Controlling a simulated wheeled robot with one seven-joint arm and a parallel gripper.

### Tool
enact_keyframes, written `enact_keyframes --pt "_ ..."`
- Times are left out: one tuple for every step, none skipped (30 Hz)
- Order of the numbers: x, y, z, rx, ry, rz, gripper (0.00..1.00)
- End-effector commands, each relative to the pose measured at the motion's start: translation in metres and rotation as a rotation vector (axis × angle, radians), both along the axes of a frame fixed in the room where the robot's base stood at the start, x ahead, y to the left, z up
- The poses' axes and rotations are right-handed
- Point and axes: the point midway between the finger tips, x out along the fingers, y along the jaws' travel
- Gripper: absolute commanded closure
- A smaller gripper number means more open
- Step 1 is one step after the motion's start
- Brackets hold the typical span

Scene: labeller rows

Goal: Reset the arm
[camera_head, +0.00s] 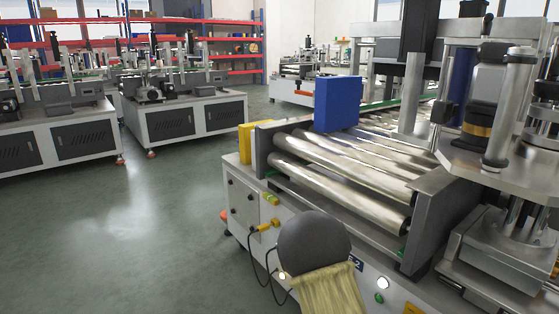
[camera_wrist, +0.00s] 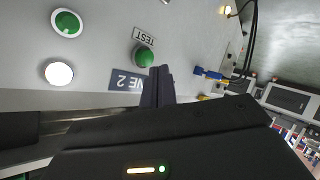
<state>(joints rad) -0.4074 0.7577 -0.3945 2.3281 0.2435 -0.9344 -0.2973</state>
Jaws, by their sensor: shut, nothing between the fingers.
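My gripper (camera_wrist: 158,86) shows in the wrist view as dark fingers pressed together, shut and empty. The fingers point at the front panel (camera_wrist: 100,30) of a machine, in front of a green button (camera_wrist: 144,57) under a TEST label and beside a blue line label (camera_wrist: 128,79). I cannot tell whether the fingertips touch the panel. In the head view the gripper cannot be made out.
The roller conveyor machine (camera_head: 245,200) stands close on the right, with a blue box (camera_head: 338,103) at its rollers. Cables hang from its front. Other machines (camera_head: 190,115) stand at the back left. The floor (camera_head: 120,235) at left is clear.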

Motion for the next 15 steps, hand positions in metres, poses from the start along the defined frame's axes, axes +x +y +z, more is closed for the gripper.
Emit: enact_keyframes --pt "-0.009 -0.002 0.017 0.06 0.044 -0.026 1.0" --pt "-0.015 -0.002 0.021 0.093 0.077 -0.038 1.0" --pt "-0.023 -0.001 0.027 0.134 0.118 -0.051 1.0" --pt "-0.03 -0.001 0.032 0.165 0.148 -0.063 1.0" --pt "-0.037 0.0 0.037 0.193 0.18 -0.071 1.0" --pt "-0.046 0.002 0.044 0.23 0.221 -0.082 1.0" --pt "-0.054 0.003 0.05 0.256 0.249 -0.09 1.0" --pt "-0.062 0.004 0.055 0.28 0.28 -0.097 1.0" --pt "-0.073 0.006 0.063 0.312 0.321 -0.105 1.0" --pt "-0.081 0.007 0.07 0.332 0.35 -0.111 1.0" --pt "-0.09 0.009 0.076 0.352 0.38 -0.117 1.0" --pt "-0.102 0.011 0.085 0.376 0.42 -0.124 1.0" --pt "-0.112 0.012 0.091 0.392 0.448 -0.131 1.0" --pt "-0.121 0.013 0.098 0.407 0.477 -0.135 1.0" --pt "-0.134 0.014 0.106 0.423 0.514 -0.143 1.0"
